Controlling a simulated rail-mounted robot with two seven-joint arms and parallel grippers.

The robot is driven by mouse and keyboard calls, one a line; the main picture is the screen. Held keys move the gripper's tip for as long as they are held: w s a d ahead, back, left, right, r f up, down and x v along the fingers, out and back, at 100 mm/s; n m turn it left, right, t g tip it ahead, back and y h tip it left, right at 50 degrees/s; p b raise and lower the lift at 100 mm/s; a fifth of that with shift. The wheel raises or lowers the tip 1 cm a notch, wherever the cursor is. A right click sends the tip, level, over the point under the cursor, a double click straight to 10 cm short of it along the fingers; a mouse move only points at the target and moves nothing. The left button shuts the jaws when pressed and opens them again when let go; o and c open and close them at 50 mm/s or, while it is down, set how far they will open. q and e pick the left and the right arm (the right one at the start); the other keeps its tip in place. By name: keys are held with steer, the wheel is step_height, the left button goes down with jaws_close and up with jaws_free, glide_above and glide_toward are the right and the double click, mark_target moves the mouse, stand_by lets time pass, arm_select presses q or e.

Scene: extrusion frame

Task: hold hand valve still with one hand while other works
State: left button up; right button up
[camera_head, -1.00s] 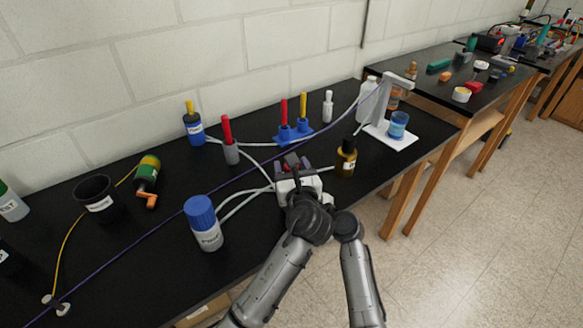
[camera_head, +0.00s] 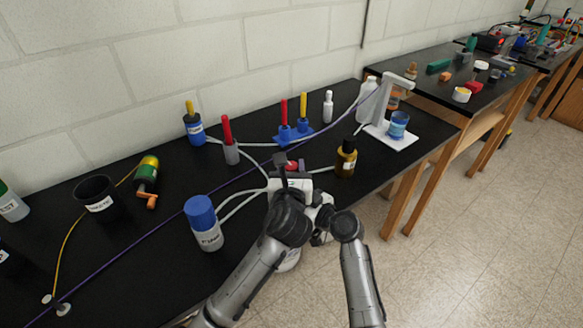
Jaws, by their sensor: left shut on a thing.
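My left gripper (camera_head: 290,172) is over the front part of the black bench, shut on a small red-topped thing (camera_head: 291,166). This looks like the hand valve, but the fingers and palm cover most of it. Pale tubes (camera_head: 243,199) run up to it from the left, and a short one goes off to the right. My right arm comes up beside the left one. Its wrist bends in close behind my left wrist, and its fingers cannot be made out.
A blue-capped white bottle (camera_head: 203,224) stands close on the left, an amber bottle (camera_head: 346,160) close on the right. Behind are a grey holder with a red stick (camera_head: 230,150) and a blue stand (camera_head: 292,133). A purple cable (camera_head: 150,236) crosses the bench.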

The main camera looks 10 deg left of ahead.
stand_by(0.3)
arm_select(q)
steer(key=o, duration=0.9)
steer(key=shift+o, duration=0.2)
steer(key=shift+s, duration=0.1)
steer(key=s+d, duration=0.1)
steer(key=s, duration=1)
steer(key=shift+s, duration=0.4)
